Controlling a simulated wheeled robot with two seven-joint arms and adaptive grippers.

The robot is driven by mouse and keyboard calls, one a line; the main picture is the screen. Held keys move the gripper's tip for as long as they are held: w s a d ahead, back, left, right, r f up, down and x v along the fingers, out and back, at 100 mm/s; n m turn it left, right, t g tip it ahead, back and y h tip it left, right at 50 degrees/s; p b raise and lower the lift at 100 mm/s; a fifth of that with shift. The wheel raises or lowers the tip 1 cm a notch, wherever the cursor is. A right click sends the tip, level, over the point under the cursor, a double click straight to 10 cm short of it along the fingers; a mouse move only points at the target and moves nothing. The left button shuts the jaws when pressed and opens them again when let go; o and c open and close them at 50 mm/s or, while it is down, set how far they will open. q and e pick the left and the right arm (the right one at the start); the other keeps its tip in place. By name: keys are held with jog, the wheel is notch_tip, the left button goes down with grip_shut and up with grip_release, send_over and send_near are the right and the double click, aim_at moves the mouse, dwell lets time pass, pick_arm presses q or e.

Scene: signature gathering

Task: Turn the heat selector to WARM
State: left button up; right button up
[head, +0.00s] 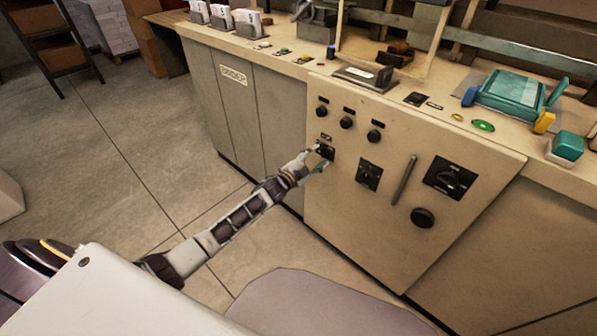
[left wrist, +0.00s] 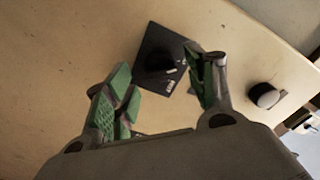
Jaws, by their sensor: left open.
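A small selector with a black square plate (head: 326,150) is on the front of the beige cabinet, below a row of round black knobs. My left gripper (head: 317,160) is at this selector, with its fingers partly over it. In the left wrist view the black plate (left wrist: 150,48) carries a dark knob (left wrist: 158,62) with a pale mark. The open green-padded fingers (left wrist: 165,78) stand on either side of the knob, with a gap visible. The plate's lettering is too small to read. My right gripper is not in view.
The cabinet front (head: 340,220) also carries another black selector plate (head: 368,174), a long vertical handle (head: 404,181), a larger dial plate (head: 450,178) and a round black knob (head: 423,217). A teal press (head: 510,92) stands on the counter.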

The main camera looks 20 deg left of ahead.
pick_arm(q)
jog(key=v, duration=1)
dwell(0.4)
dwell(0.6)
jog(key=s+a+f+n+g+y, duration=0.2)
jog(key=a+f+n+g+y, duration=0.25)
jog(key=f, duration=0.25)
jog(key=s+a+f+n+g+y, duration=0.3)
jog(key=a+f+y, duration=0.15)
jog(key=f, duration=0.25)
jog(key=s+d+f+n+g+h, duration=0.1)
jog(key=s+d+f+g, duration=0.1)
jog(key=s+d+f, duration=0.3)
jog(key=s+d+f+n+g+h+p, duration=0.1)
jog(key=s+d+f+g, duration=0.2)
jog(key=s, duration=1)
jog(key=s+d+f+n+g+h, duration=0.1)
jog(key=s+d+f+n+g, duration=0.1)
jog(key=s+d+f, duration=0.5)
jog(key=s+f+g, duration=0.1)
jog(key=s, duration=0.2)
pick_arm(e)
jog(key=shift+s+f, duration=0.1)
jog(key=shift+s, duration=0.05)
